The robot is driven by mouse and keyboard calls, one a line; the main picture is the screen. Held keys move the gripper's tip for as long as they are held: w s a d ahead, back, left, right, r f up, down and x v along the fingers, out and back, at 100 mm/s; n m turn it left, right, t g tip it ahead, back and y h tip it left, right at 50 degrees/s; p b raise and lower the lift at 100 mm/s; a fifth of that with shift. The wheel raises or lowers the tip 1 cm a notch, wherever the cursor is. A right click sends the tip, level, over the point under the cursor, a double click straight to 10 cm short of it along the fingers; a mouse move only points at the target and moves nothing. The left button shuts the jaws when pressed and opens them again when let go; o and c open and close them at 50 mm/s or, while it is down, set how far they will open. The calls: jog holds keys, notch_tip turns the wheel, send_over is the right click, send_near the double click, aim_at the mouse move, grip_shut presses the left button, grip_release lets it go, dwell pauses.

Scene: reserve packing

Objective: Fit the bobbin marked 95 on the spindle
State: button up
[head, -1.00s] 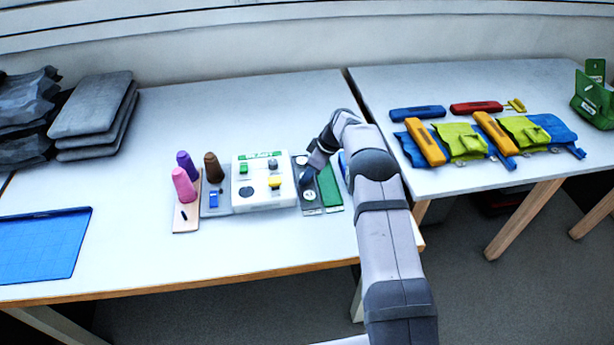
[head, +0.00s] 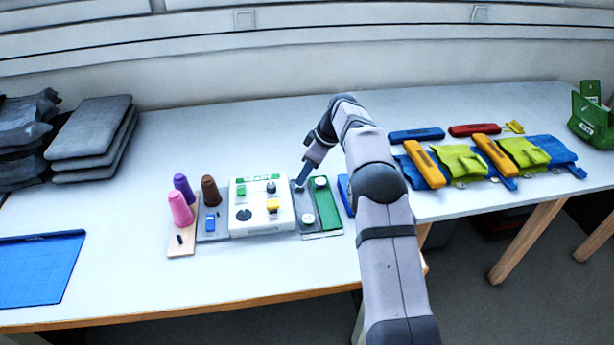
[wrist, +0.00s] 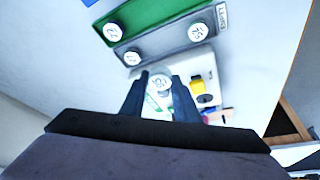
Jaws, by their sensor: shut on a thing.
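My gripper (head: 300,184) is over the back part of the grey strip beside the white machine. In the wrist view its jaws (wrist: 158,92) are shut on a round white-topped bobbin (wrist: 158,80); its turned number looks like 95. The white machine (head: 286,219) has a yellow lever (head: 273,205), a dark round disc (head: 244,214) and a small dark post (head: 271,187), which may be the spindle. Other bobbins are on the grey strip, one at the front (head: 308,219) and one farther back (wrist: 131,57). Another bobbin (head: 320,182) is on the green strip.
Pink (head: 180,208), purple (head: 184,189) and brown (head: 210,190) cones stand left of the machine. A blue mat (head: 40,268) lies at far left, grey cushions (head: 92,130) behind it. Pouches and bars (head: 424,165) lie at right.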

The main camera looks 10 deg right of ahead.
jog(key=s+a+r+n+g+p, duration=0.15)
jog(key=a+r+p, duration=0.45)
jog(key=a, duration=0.6)
jog(key=s+a+r+n+p, duration=0.1)
jog(key=s+a+n+p, duration=0.25)
jog(key=s+a, duration=0.4)
jog(key=f+m, duration=0.2)
jog(key=d+f+m+t, duration=0.1)
jog(key=f+m, duration=0.1)
jog(key=f, duration=0.1)
jog(key=f+m+t+p, duration=0.1)
jog(key=f+m, duration=0.1)
jog(key=shift+d+f+m, duration=0.15)
jog(key=shift+m, duration=0.25)
jog(key=w+m, duration=0.1)
jog(key=w+m+h, duration=0.1)
jog(key=w+r+m+t, duration=0.1)
jog(key=m, duration=0.1)
jog(key=shift+w+a+h, duration=0.2)
jog(key=shift+w+h, duration=0.15)
jog(key=shift+h, duration=0.05)
